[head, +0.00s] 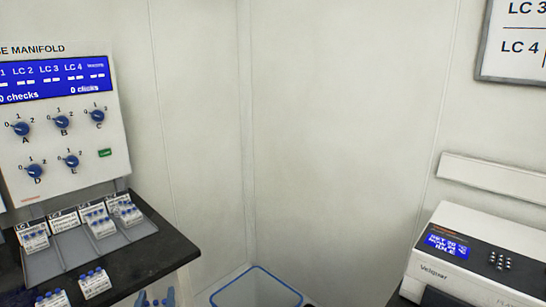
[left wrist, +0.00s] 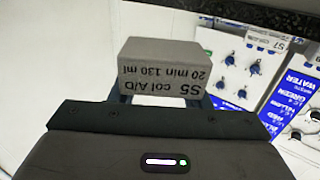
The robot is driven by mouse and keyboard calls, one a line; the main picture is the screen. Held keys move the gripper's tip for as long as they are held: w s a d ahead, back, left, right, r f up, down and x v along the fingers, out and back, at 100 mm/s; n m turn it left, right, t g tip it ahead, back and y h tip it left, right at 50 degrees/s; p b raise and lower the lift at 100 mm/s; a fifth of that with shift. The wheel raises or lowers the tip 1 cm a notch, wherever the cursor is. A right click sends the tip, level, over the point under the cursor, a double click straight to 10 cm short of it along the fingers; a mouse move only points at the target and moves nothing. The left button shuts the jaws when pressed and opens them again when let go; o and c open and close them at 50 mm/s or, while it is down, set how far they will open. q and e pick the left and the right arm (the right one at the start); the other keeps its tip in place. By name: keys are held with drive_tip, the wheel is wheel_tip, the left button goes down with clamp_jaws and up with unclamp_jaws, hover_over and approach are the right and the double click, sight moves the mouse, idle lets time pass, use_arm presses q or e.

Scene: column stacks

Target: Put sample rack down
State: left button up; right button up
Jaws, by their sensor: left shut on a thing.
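In the left wrist view my left gripper (left wrist: 166,96) is shut on a grey sample rack (left wrist: 158,52). The rack's printed label faces the camera upside down and reads S5, col A/D, 20 min 130 ml. Dark blue finger parts show at both sides of the rack. I cannot clearly make out the held rack in the head view. Small blue shapes (head: 156,298) show at the bottom edge there, too cut off to name surely. My right gripper is in neither view.
A dark bench (head: 140,252) at left carries a grey slotted holder (head: 75,258) with several labelled, blue-capped racks. Two more racks (head: 95,284) stand in front. A manifold panel (head: 65,150) rises behind. A blue-rimmed bin (head: 258,285) and a white instrument (head: 480,255) are to the right.

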use_arm(q)
drive_tip(key=s+d+f+m+h+p, duration=0.2)
drive_tip(key=s+d+f+m+h, duration=0.1)
drive_tip(key=f, duration=0.4)
drive_tip(key=shift+s+d+t+h, duration=0.3)
drive_tip(key=shift+s+d+h, duration=0.5)
drive_tip(key=shift+s+d, duration=0.35)
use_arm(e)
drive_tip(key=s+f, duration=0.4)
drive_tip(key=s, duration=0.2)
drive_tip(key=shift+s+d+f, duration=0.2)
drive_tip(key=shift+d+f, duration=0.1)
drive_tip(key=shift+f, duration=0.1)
use_arm(q)
drive_tip(key=shift+w+d, duration=0.1)
drive_tip(key=shift+w, duration=0.05)
